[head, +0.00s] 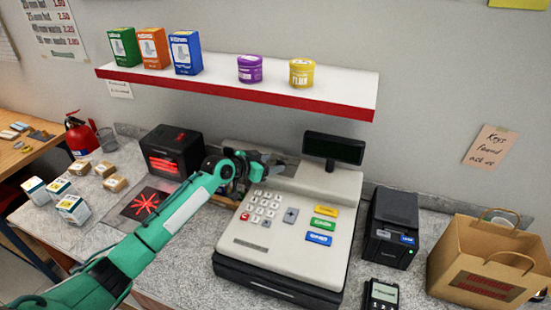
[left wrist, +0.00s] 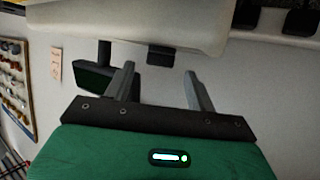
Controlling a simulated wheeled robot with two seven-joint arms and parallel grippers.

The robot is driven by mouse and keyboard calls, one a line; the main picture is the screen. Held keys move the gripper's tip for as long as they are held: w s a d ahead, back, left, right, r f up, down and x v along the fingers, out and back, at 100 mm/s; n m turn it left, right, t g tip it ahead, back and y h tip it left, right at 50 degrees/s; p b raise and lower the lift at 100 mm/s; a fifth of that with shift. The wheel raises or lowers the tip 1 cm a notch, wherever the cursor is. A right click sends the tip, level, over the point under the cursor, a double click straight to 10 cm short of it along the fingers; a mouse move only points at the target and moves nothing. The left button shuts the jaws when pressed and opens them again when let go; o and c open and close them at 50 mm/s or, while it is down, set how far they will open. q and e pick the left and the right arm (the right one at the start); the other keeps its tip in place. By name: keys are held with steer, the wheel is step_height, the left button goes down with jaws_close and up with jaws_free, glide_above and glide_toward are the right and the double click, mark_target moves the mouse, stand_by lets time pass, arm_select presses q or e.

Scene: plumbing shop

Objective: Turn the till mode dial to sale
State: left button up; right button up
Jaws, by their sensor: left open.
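The cream till (head: 290,225) stands on the counter, with a keypad, coloured keys and a dark display (head: 333,148) on a post. My left gripper (head: 268,162) is at the till's upper left, beside the raised back part. In the left wrist view my left gripper (left wrist: 159,70) is open, its two grey fingers apart. The till's cream body (left wrist: 130,22) fills the top there. A small dark block (left wrist: 160,54) shows between and just beyond the fingertips; I cannot tell whether it is the mode dial. No dial marking is readable. My right gripper is not in view.
A black scanner (head: 172,152) with a red glow stands left of the till. A receipt printer (head: 391,227), card terminal (head: 381,295) and paper bag (head: 485,262) are to the right. A red-edged shelf (head: 240,88) with boxes and tubs hangs above.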

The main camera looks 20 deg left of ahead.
arm_select(q)
steer(key=shift+x, duration=0.95)
steer(key=shift+w+d+f, duration=0.1)
steer(key=shift+w+d, duration=0.05)
steer(key=shift+w, duration=0.1)
steer(key=shift+f, duration=0.1)
steer(key=c, duration=1)
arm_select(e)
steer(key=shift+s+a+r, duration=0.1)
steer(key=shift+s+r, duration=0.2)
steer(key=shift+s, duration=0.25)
